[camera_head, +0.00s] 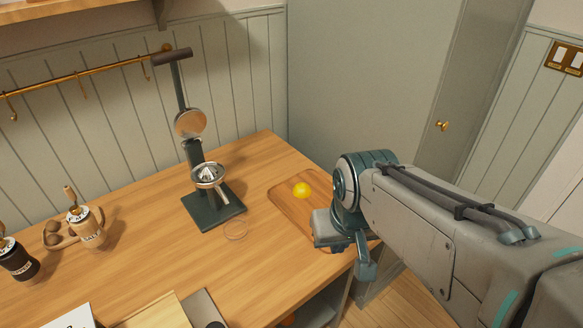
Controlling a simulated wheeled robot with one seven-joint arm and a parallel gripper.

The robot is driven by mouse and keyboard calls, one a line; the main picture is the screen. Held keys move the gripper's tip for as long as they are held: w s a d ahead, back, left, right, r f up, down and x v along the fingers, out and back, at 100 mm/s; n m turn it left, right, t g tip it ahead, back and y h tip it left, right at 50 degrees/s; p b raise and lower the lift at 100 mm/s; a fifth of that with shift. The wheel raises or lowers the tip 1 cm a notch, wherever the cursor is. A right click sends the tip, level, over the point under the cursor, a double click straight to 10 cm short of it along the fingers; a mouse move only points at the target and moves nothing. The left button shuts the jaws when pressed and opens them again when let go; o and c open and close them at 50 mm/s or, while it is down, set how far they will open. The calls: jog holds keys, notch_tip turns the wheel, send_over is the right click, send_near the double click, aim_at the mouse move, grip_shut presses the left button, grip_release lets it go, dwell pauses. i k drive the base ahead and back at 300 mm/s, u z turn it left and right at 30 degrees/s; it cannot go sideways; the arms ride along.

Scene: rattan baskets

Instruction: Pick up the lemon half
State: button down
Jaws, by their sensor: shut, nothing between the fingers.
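The lemon half (302,190) is a small bright yellow round shape. It lies on the wooden cutting board (284,203) at the right end of the counter; its cut face cannot be made out. My arm comes in from the right, and its end covers the board's right part. My gripper (365,270) points down by the counter's right front edge, to the right of and nearer than the lemon half. It is shut, empty and apart from the lemon half. Its fingertips are small and hard to make out.
Labelled jars (86,226) stand far left on the wooden counter (150,240). A grey wall panel (350,80) rises behind the board. The counter between jars and juicer is clear.

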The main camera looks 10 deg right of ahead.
aim_at(301, 191)
jog(key=u, duration=1.25)
jog(key=k, duration=0.9)
jog(key=z, duration=0.9)
jog(key=i, duration=1)
